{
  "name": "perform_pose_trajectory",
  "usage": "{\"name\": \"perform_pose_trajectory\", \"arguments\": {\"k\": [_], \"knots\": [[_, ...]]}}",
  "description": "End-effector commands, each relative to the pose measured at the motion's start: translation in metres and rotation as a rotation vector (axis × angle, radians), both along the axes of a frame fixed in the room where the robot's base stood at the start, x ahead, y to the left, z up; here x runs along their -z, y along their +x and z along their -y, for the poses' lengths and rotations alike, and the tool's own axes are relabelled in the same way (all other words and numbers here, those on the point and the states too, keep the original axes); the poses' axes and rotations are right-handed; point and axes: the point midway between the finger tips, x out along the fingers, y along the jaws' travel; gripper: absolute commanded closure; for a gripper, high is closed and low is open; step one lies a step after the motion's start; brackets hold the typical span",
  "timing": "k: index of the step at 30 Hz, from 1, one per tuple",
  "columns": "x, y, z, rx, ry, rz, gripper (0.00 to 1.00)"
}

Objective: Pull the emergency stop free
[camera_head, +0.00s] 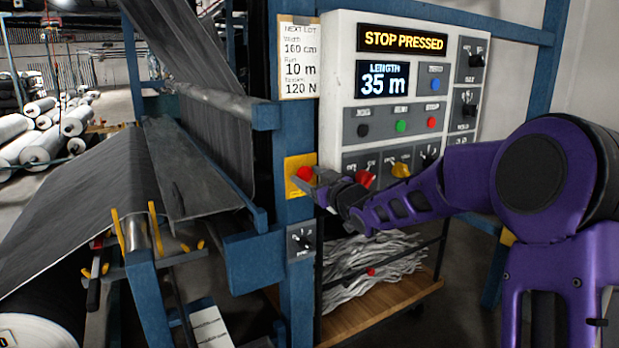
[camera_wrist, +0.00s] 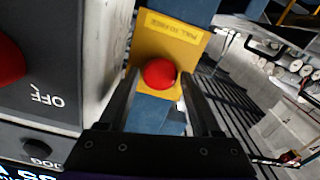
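The emergency stop is a red mushroom button (camera_head: 305,173) on a yellow plate (camera_head: 293,188), fixed to a blue upright of the machine. In the wrist view the red button (camera_wrist: 159,73) sits on the yellow plate (camera_wrist: 185,45), which carries small lettering. My gripper (camera_head: 312,184) reaches in from the right in the head view, its fingertips close to the button. In the wrist view my gripper (camera_wrist: 160,85) is open, one finger on each side of the button. I cannot tell whether the fingers touch it. The panel display (camera_head: 403,41) reads STOP PRESSED.
A white control panel (camera_head: 335,75) with knobs and buttons stands right beside the upright; its side is close to one finger in the wrist view. A rotary switch (camera_head: 301,240) is below the plate. Grey fabric (camera_head: 90,190) runs through the machine at left.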

Motion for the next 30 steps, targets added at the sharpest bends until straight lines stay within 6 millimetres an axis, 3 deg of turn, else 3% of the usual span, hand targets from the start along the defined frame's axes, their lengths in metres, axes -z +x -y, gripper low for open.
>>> {"name": "perform_pose_trajectory", "arguments": {"k": [1, 10, 20, 30], "knots": [[0.0, 0.0, 0.0, 0.0, 0.0, 0.0, 0.45], [0.0, 0.0, 0.0, 0.0, 0.0, 0.0, 0.99], [0.0, -0.001, 0.001, 0.0, 0.0, 0.0, 1.0], [0.001, -0.016, 0.011, -0.001, -0.001, -0.001, 1.0]]}}
